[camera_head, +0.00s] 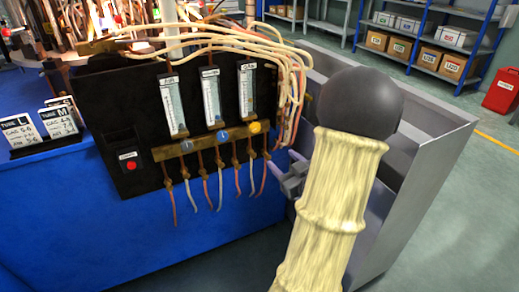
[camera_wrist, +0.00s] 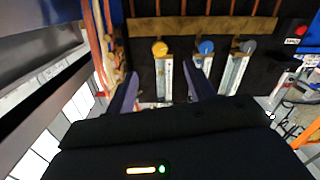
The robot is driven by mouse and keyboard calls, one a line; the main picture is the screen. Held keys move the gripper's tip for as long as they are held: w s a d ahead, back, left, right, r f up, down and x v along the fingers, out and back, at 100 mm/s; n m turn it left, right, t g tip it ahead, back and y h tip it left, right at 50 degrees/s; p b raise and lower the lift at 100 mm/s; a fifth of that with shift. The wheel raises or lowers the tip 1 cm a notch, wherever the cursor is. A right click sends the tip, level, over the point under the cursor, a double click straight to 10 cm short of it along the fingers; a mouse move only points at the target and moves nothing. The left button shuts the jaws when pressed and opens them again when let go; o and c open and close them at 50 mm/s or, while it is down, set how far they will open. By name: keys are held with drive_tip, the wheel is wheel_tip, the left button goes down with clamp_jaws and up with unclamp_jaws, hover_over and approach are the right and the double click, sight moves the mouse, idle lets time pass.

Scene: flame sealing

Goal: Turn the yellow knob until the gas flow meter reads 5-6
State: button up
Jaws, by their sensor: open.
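The yellow knob (camera_head: 255,127) is on a brass bar low on the black panel, below the rightmost flow meter (camera_head: 246,90). That meter is an upright clear tube with a white scale; its reading is too small to tell. The wrist view shows the panel upside down, with the yellow knob (camera_wrist: 159,48) ahead of and between my fingers, and its meter tube (camera_wrist: 163,78) partly between them. My gripper (camera_head: 281,160) is open and empty, below and right of the knob in the head view, apart from it. The wrist view shows its two lilac fingers (camera_wrist: 162,70) spread.
Thin hoses hang below the bar, and pale tubes (camera_head: 297,80) loop right of the panel. A red button (camera_head: 131,166) is at left. Tube cards (camera_head: 60,116) stand on the blue table.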

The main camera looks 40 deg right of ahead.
drive_tip(key=s+m+b, duration=0.1)
drive_tip(key=b, duration=0.2)
drive_tip(key=s+a+r+m+h+b, duration=0.1)
drive_tip(key=b, duration=0.2)
drive_tip(key=shift+r+m, duration=0.1)
drive_tip(key=shift+m, duration=0.3)
drive_tip(key=shift+r+t, duration=0.1)
drive_tip(key=shift+t, duration=0.2)
drive_tip(key=p, duration=0.9)
approach(256, 129)
drive_tip(key=b+x, duration=0.1)
drive_tip(key=x, duration=0.7)
drive_tip(key=shift+b, duration=0.3)
drive_tip(key=shift+c, duration=0.2)
